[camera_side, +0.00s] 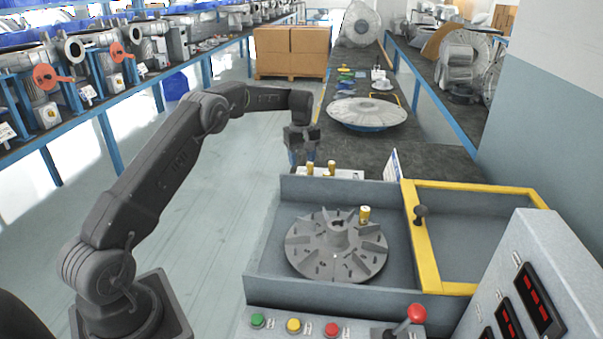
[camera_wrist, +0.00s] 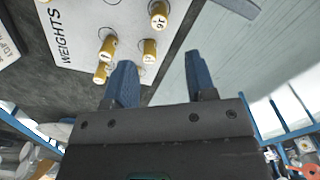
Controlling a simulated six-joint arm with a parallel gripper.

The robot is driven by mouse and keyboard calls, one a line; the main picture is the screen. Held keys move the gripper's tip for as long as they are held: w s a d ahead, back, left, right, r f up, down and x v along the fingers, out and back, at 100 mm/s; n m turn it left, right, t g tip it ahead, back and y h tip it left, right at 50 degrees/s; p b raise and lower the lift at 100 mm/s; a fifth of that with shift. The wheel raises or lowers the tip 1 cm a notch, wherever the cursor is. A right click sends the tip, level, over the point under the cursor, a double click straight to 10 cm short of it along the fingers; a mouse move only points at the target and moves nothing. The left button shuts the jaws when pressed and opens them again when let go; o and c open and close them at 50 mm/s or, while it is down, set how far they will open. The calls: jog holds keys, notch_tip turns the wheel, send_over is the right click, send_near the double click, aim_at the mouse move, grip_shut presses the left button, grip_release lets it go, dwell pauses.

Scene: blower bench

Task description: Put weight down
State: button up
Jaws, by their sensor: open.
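My gripper (camera_side: 303,153) hangs at the back left of the grey machine, over the white weights board (camera_side: 345,174). In the wrist view, my gripper (camera_wrist: 160,78) has its blue fingers spread apart. Several gold weights (camera_wrist: 149,48) stand on the white board marked "WEIGHTS" (camera_wrist: 75,25), close to the left finger; I cannot tell their exact distance. Two gold weights (camera_side: 331,167) show at the board in the side view. Another gold weight (camera_side: 365,213) sits upright on the grey bladed impeller (camera_side: 318,245), near its right rim, away from my gripper.
The impeller lies inside a grey walled box (camera_side: 262,262). A yellow-framed cover (camera_side: 426,245) with a black knob is at its right. Buttons and a red-knobbed lever (camera_side: 412,318) stand in front. A dark bench (camera_side: 425,155) with a large metal disc (camera_side: 366,112) extends behind.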

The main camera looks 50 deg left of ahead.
jog(key=s+d+r+m+t, duration=0.1)
jog(key=s+d+r+m, duration=0.4)
jog(key=d+r, duration=0.4)
jog(key=s+d+r+m+t, duration=0.2)
jog(key=s+d+r, duration=0.6)
jog(key=r, duration=0.3)
jog(key=s+d+f+m+t, duration=0.1)
jog(key=s+d+m, duration=0.3)
jog(key=s, duration=0.7)
jog(key=s+d+f+m+t, duration=0.1)
jog(key=s+d+f+m, duration=0.2)
jog(key=s, duration=0.8)
jog(key=d+m, duration=0.1)
jog(key=d, duration=0.1)
jog(key=shift+s+d+t, duration=0.25)
jog(key=shift+d+t, duration=0.05)
jog(key=shift+d, duration=0.1)
